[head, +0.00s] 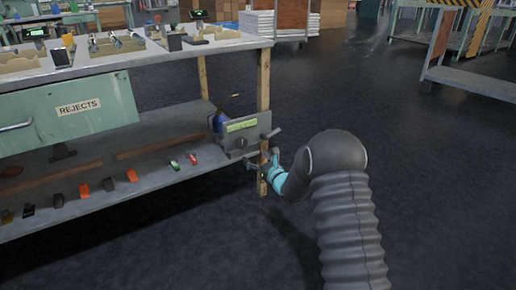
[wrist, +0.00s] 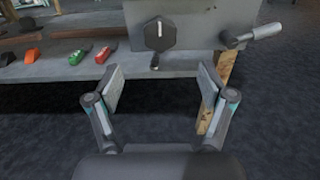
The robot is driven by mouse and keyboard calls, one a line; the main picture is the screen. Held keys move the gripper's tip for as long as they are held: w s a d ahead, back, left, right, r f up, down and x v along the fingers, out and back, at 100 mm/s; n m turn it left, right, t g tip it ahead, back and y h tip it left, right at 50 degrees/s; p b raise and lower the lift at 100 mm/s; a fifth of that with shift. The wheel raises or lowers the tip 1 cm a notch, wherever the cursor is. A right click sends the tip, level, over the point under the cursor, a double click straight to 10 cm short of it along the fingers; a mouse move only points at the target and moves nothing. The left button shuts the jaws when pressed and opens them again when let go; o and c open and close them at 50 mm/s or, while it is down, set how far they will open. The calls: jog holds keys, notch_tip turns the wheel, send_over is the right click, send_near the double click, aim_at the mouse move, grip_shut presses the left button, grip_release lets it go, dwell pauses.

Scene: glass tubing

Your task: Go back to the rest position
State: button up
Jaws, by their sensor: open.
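My gripper (wrist: 160,92) is open and empty in the wrist view, its two finger pads wide apart. Beyond it is a grey metal box (wrist: 185,18) with a black hexagonal knob (wrist: 160,34) and a lever handle (wrist: 252,36) on its right side. In the head view my gripper (head: 264,163) is at the end of my arm, close to the workbench's front right leg and just below the grey box (head: 243,132). The arm partly hides the gripper there. I cannot tell from the head view whether it touches the leg.
The workbench has a lower shelf (head: 130,195) with several small coloured items and a drawer marked REJECTS (head: 75,108). Trays (head: 115,45) stand on its top. A wooden leg (head: 264,90) rises at its right end. Open dark floor (head: 430,180) lies to the right, before a cart (head: 470,80).

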jog(key=s+d+f+m+g+h, duration=0.2)
jog(key=d+f+m+h, duration=0.1)
jog(key=f+m, duration=0.35)
jog(key=s+d+f+m+g+h, duration=0.1)
jog(key=d+f+m+g+h, duration=0.15)
jog(key=f+m, duration=0.45)
jog(key=s+d+r+m+g+h+p, duration=0.1)
jog(key=s+d+r+m+g+h, duration=0.25)
jog(key=s+d+m, duration=0.45)
jog(key=s+d+r+m+p, duration=0.2)
jog(key=s+r+m, duration=0.5)
jog(key=s+r, duration=0.5)
jog(key=s+d+r+m+g+p, duration=0.1)
jog(key=s+d+r+m+p, duration=0.1)
jog(key=s+r+m+p, duration=0.2)
jog(key=s+d+r+m+h+p, duration=0.1)
jog(key=s+r+m, duration=0.9)
jog(key=s+r, duration=1)
jog(key=s+d+p, duration=0.1)
jog(key=s+p, duration=0.1)
jog(key=s, duration=0.3)
jog(key=shift+r+p, duration=0.2)
jog(key=shift+p, duration=0.15)
